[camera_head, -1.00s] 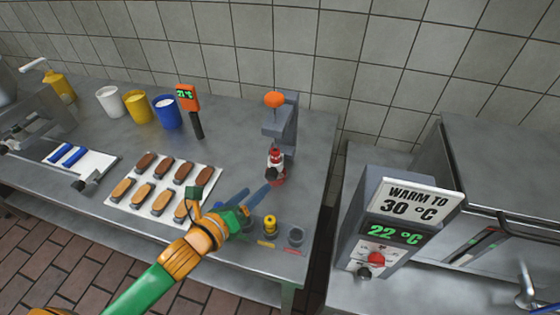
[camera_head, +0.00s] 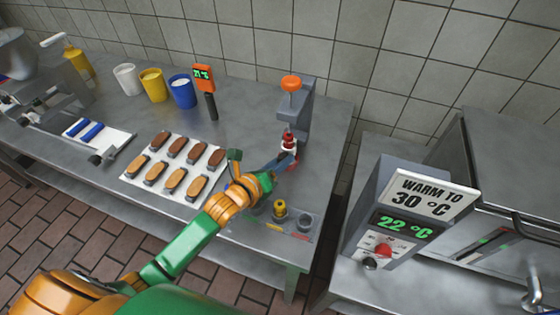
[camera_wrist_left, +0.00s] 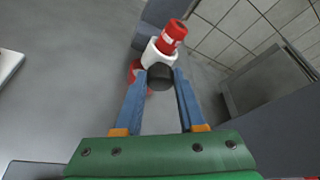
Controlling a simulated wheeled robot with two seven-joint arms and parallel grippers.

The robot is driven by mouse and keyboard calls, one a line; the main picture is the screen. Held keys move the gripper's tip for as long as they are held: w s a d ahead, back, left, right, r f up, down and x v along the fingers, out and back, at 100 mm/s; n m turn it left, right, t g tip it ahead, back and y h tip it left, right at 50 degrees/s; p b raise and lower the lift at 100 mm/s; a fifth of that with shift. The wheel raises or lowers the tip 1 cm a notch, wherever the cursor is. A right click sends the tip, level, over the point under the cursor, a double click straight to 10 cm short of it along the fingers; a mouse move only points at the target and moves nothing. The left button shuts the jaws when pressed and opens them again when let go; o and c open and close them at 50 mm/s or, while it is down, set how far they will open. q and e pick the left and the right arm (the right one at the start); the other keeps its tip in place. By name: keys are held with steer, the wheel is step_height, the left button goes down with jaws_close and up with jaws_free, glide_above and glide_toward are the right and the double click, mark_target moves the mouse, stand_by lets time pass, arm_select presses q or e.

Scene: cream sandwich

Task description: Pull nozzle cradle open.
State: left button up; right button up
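The nozzle cradle (camera_head: 289,145) sits low on a grey stand with an orange knob on top (camera_head: 291,83). A red nozzle with a white collar is in it. In the left wrist view the red nozzle (camera_wrist_left: 172,36) and white collar (camera_wrist_left: 156,56) lie just past my fingertips. A round black knob (camera_wrist_left: 160,77) is in front of the collar. My left gripper (camera_head: 279,164) reaches the cradle from the front left. Its blue fingers (camera_wrist_left: 161,76) are apart, one on each side of the black knob. I cannot tell whether they press on it.
A white tray (camera_head: 130,178) of brown and tan sandwich pieces lies left of the arm. Small yellow (camera_head: 280,207) and grey (camera_head: 304,222) cups stand near the front edge. A temperature unit (camera_head: 355,235) reads 22 °C at right. Several tubs stand at the back left.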

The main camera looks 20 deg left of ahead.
arm_select(q)
jaws_close()
stand_by(1.1)
